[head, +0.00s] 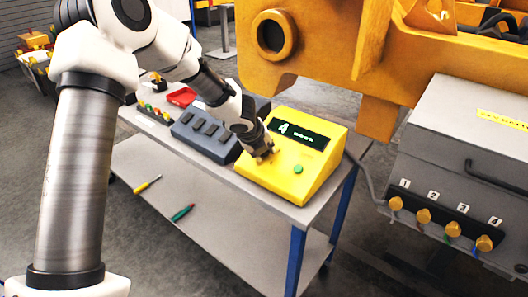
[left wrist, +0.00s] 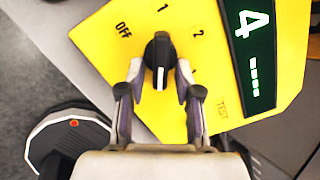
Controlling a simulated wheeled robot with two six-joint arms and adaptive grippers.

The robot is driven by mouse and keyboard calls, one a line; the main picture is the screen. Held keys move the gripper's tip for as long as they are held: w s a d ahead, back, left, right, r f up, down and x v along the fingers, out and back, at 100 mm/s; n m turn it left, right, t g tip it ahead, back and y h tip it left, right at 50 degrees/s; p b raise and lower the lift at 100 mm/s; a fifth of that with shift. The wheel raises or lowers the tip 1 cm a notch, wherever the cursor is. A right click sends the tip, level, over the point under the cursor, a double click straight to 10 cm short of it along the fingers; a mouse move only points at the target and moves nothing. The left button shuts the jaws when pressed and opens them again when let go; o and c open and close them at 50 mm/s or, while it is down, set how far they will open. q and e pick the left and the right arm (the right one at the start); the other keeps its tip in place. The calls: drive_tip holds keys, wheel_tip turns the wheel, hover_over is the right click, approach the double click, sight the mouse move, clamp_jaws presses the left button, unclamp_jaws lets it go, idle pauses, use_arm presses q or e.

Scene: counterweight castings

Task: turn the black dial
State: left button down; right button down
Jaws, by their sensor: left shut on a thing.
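The black dial (left wrist: 158,50) sits on the sloped face of a yellow box (head: 297,130); the box also fills much of the left wrist view (left wrist: 95,38). Around the dial are the labels OFF, 1, 2 and TEST, and another partly covered mark. A white line shows on the dial's lower part, toward my gripper. My left gripper (head: 264,155) is at the box's face, shut on the dial, with one finger on each side in the left wrist view (left wrist: 160,70). In the head view it hides the dial. The box's display (head: 298,134) reads 4 in green. My right gripper is not in view.
A green button (head: 298,169) is on the box. A grey-blue switch unit (head: 205,132), a red tray (head: 182,97) and a button strip (head: 154,114) share the table (head: 222,180). Screwdrivers (head: 182,213) lie on its lower shelf. A grey cabinet (head: 460,150) and orange machine (head: 310,40) stand near.

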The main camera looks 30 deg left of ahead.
use_arm(q)
drive_tip(key=shift+s+f, duration=0.1)
drive_tip(key=shift+f, duration=0.05)
drive_tip(key=c, duration=1.2)
unclamp_jaws()
drive_tip(key=shift+o, duration=0.2)
drive_tip(key=v, duration=1.1)
drive_tip(key=shift+r, duration=0.4)
drive_tip(key=shift+s+d, duration=0.1)
